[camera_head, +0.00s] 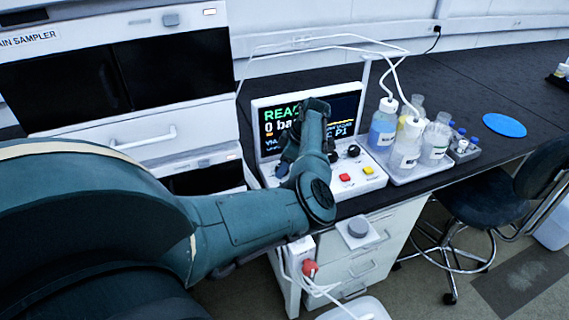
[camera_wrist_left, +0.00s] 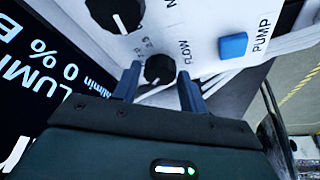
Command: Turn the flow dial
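The flow dial (camera_wrist_left: 158,69) is a small black round knob with a white pointer line, labelled FLOW on a white panel in the left wrist view. My left gripper (camera_wrist_left: 160,73) is open, with one finger on each side of the dial. A small gap shows beside the knob, and I cannot tell whether either finger touches it. In the head view my left gripper (camera_head: 290,154) is in front of the screen of the control unit (camera_head: 373,181), and the arm hides part of the panel. My right gripper is not in view.
A larger black dial (camera_wrist_left: 115,14) and a blue PUMP button (camera_wrist_left: 232,46) are close to the flow dial. Red (camera_head: 345,177) and yellow (camera_head: 368,170) buttons are on the panel. A tray (camera_head: 432,170) of bottles stands right of the unit, with tubing above.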

